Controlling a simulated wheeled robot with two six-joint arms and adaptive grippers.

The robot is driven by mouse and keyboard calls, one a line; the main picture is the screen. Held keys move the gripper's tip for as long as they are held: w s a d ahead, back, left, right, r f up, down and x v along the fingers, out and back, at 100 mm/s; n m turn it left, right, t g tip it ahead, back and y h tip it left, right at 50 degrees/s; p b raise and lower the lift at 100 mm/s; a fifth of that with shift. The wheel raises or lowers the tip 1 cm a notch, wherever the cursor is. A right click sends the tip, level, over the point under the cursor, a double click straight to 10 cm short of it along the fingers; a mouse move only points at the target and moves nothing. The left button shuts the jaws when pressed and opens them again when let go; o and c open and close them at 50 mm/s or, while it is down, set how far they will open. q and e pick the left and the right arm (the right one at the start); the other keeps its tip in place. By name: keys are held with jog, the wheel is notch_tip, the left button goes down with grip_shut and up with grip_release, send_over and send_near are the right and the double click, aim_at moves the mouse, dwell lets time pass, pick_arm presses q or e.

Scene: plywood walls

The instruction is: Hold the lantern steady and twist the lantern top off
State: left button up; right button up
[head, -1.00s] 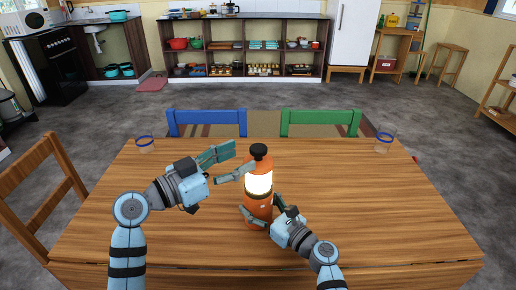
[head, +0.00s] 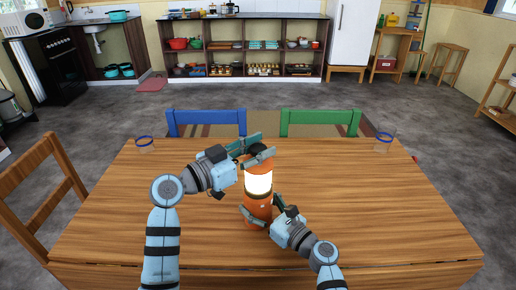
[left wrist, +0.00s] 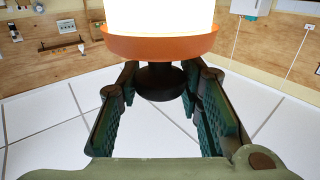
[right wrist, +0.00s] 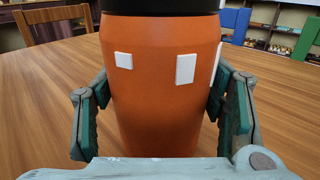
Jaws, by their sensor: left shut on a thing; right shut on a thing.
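The lantern stands upright on the table, with an orange body (head: 257,208) and a glowing white band (head: 258,182). Its body fills the middle of the right wrist view (right wrist: 155,85). My right gripper (head: 259,212) is shut on the orange body, one finger on each side. The lantern top, a dark knob with an orange collar (left wrist: 160,45), shows in the left wrist view. My left gripper (head: 252,150) is shut on the dark knob (left wrist: 160,80), with its fingers on both sides. In the head view the left fingers mostly hide the knob.
The wooden table (head: 370,220) is clear around the lantern. Blue (head: 206,122) and green (head: 320,122) chairs stand behind, and a wooden chair (head: 38,190) at left.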

pick_arm(q)
jog(key=shift+m+g+h, duration=0.4)
jog(key=shift+g, duration=0.1)
jog(key=m+g+h, duration=0.2)
jog(key=m+g, duration=0.1)
jog(key=g, duration=0.1)
jog(key=shift+f, duration=0.1)
jog(key=m+g, duration=0.1)
jog(key=g, duration=0.1)
jog(key=m+g, duration=0.2)
jog(key=shift+w+g+h, duration=0.2)
jog(key=shift+g+h, duration=0.2)
jog(key=shift+g, duration=0.3)
jog(key=shift+s+m+g, duration=0.25)
jog(key=shift+m+g, duration=0.05)
jog(key=shift+m, duration=0.1)
jog(key=o, duration=1.2)
jog(key=shift+c, duration=0.2)
jog(key=shift+r, duration=0.2)
